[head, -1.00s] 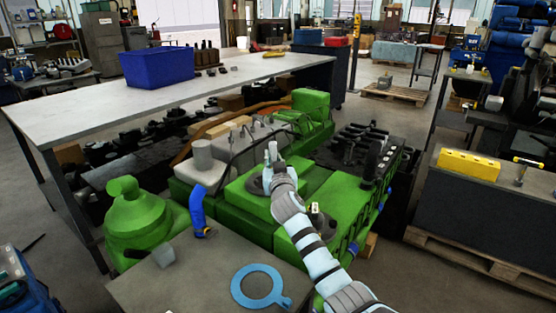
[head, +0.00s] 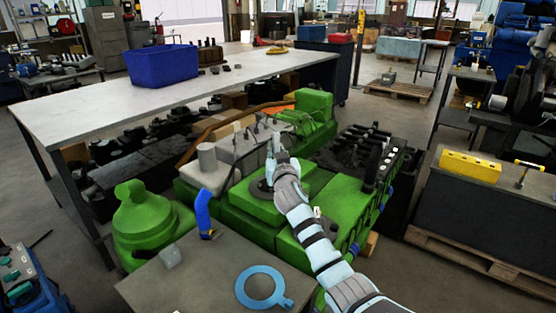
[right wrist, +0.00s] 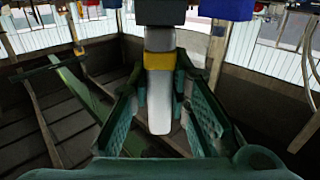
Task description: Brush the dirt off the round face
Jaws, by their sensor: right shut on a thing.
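My right gripper (head: 276,150) is over the middle of the green engine block (head: 245,209). In the right wrist view its teal fingers (right wrist: 160,88) are shut on a pale handle (right wrist: 159,105) with a yellow band and a dark end, seemingly the brush. A dark round face (head: 259,187) lies on top of the green block, just below and left of my right gripper and partly hidden by it. I cannot tell whether the tool touches it, nor make out dirt at this size. My left gripper is not in view.
A long bench (head: 85,107) with a blue bin (head: 160,65) stands behind. A yellow block (head: 470,166) is at right.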

